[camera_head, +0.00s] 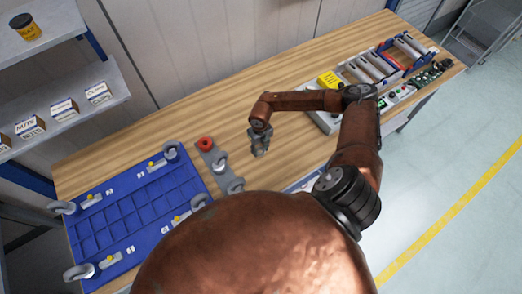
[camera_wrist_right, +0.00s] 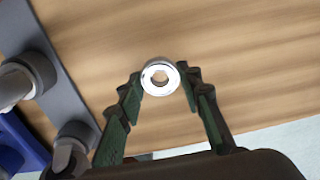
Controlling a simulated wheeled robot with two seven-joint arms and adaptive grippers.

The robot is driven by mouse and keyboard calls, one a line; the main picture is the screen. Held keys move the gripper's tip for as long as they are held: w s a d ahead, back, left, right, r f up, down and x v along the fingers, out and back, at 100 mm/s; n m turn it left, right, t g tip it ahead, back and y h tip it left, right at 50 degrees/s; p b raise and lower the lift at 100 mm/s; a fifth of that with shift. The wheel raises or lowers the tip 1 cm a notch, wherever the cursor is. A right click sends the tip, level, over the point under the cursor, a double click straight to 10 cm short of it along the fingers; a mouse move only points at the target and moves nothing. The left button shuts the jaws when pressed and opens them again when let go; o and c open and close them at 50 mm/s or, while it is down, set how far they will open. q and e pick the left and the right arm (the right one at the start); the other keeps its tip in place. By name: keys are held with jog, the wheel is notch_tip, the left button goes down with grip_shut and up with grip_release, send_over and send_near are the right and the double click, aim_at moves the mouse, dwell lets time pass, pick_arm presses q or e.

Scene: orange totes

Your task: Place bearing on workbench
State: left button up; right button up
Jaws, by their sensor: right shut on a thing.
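A shiny silver ring-shaped bearing (camera_wrist_right: 147,80) sits between the fingertips of my right gripper (camera_head: 259,147) in the right wrist view. The fingers are shut on it from both sides, and its hole faces the camera. The gripper is over the bare wooden top of the workbench (camera_head: 225,120), just right of a grey plate with a red knob. The bearing cannot be made out clearly in the head view. Whether it touches the wood cannot be told. My left gripper is in neither view.
The grey plate (camera_head: 212,160) carries grey cylindrical fixtures. Bare wood lies around and behind the gripper.

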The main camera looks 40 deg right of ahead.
aim_at(261, 149)
jog(key=shift+w+d+f, duration=0.1)
jog(key=shift+f, duration=0.15)
notch_tip(261, 149, down, 4)
jog(key=shift+w+d+r+p, duration=0.1)
jog(key=shift+d+r+p, duration=0.05)
jog(key=shift+r+p, duration=0.15)
jog(key=shift+f, duration=0.2)
jog(key=o, duration=1.3)
